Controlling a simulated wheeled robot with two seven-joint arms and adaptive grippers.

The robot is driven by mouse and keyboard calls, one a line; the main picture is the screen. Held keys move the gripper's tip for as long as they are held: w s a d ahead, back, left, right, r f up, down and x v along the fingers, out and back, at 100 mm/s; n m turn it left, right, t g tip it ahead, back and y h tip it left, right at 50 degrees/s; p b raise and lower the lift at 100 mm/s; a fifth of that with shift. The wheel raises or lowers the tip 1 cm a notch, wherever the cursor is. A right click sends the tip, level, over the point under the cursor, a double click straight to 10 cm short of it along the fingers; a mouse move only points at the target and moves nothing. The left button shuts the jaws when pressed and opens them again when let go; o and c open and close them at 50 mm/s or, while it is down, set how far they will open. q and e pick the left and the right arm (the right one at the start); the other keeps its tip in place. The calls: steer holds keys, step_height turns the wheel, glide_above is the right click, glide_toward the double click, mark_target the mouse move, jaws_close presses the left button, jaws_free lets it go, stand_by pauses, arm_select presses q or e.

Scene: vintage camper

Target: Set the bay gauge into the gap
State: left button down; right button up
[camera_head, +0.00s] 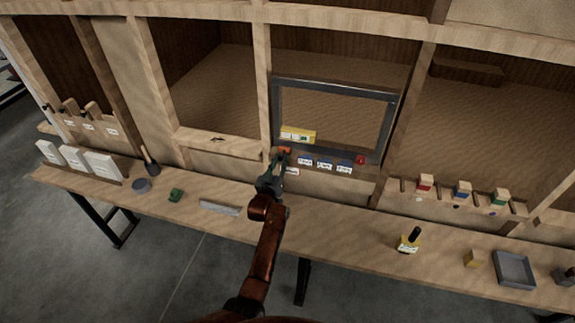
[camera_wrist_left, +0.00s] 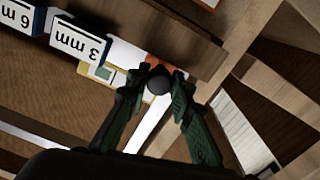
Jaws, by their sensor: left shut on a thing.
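My left gripper (camera_head: 278,160) is at the lower left corner of the grey window frame (camera_head: 335,87). In the left wrist view my left gripper (camera_wrist_left: 158,88) is shut on a dark round knob (camera_wrist_left: 158,80). Orange shows just behind the knob, and a pale strip runs below it between the fingers. I take the held thing to be the bay gauge, but most of it is hidden by the fingers. I cannot tell which opening is the gap, or whether the held thing touches the frame. My right gripper is not in view.
Blue and white labelled blocks (camera_head: 325,164) line the frame's lower edge; one reads 3 mm (camera_wrist_left: 80,40). A red knob (camera_head: 360,160) and a yellow box (camera_head: 297,135) are close by.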

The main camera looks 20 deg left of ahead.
arm_select(q)
steer(key=shift+r, duration=0.15)
steer(key=c, duration=2)
jaws_free()
steer(key=shift+w, duration=0.1)
steer(key=shift+c, duration=0.2)
steer(key=o, duration=0.4)
steer(key=shift+c, duration=0.2)
steer(key=shift+f, duration=0.2)
steer(key=s, duration=0.7)
steer(key=shift+s+d, duration=0.2)
steer(key=shift+s, duration=0.05)
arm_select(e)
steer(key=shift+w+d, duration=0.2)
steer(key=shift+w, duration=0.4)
arm_select(q)
steer(key=shift+r, duration=0.1)
